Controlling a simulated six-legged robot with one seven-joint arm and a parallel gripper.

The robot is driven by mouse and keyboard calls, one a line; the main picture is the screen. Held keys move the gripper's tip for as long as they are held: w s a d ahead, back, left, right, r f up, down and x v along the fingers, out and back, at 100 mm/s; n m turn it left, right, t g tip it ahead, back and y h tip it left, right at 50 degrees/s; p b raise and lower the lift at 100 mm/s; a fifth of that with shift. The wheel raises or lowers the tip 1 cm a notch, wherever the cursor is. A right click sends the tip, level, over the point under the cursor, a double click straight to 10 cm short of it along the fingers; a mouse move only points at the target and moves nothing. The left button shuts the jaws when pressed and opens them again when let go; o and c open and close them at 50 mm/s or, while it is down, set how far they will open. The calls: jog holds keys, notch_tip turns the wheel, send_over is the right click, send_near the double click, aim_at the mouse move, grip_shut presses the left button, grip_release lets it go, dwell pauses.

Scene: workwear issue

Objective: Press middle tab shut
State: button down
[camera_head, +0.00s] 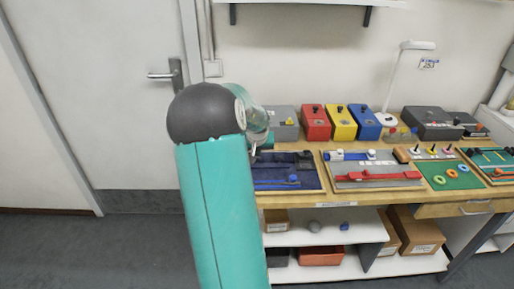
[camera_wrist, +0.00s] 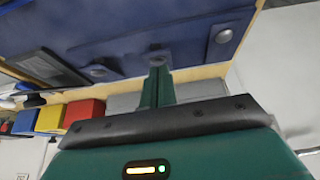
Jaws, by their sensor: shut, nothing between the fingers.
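The dark blue fabric board (camera_head: 284,161) lies on the left part of the bench in the head view, partly behind my arm. In the wrist view the blue fabric (camera_wrist: 130,35) fills the top, with a round stud at right (camera_wrist: 222,35), one in the middle (camera_wrist: 155,48) and one at left (camera_wrist: 97,71). My gripper (camera_wrist: 158,62) is shut and empty, its tips right by the middle stud. I cannot tell whether they touch it. Which piece is the middle tab, and whether it lies flat, is unclear. My arm mostly hides the gripper in the head view.
Grey, red (camera_head: 315,123), yellow (camera_head: 341,123) and blue (camera_head: 365,123) boxes stand behind the board. A board with a red slider (camera_head: 370,176) lies to its right, then a green mat (camera_head: 449,176) with rings. A lamp (camera_head: 390,85) stands at the back.

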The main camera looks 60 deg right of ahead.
jog(key=shift+s+a+f, duration=0.2)
jog(key=shift+a+f, duration=0.1)
jog(key=shift+f, duration=0.2)
jog(key=shift+s+a+f, duration=0.15)
jog(key=shift+a+f, duration=0.15)
jog(key=shift+f, duration=0.2)
jog(key=shift+r, duration=0.2)
jog(key=shift+r, duration=0.65)
jog(key=shift+w+r, duration=0.1)
jog(key=shift+r, duration=0.35)
jog(key=a+v, duration=0.1)
jog(key=v, duration=1.1)
jog(key=shift+s+f, duration=0.15)
jog(key=shift+s, duration=0.25)
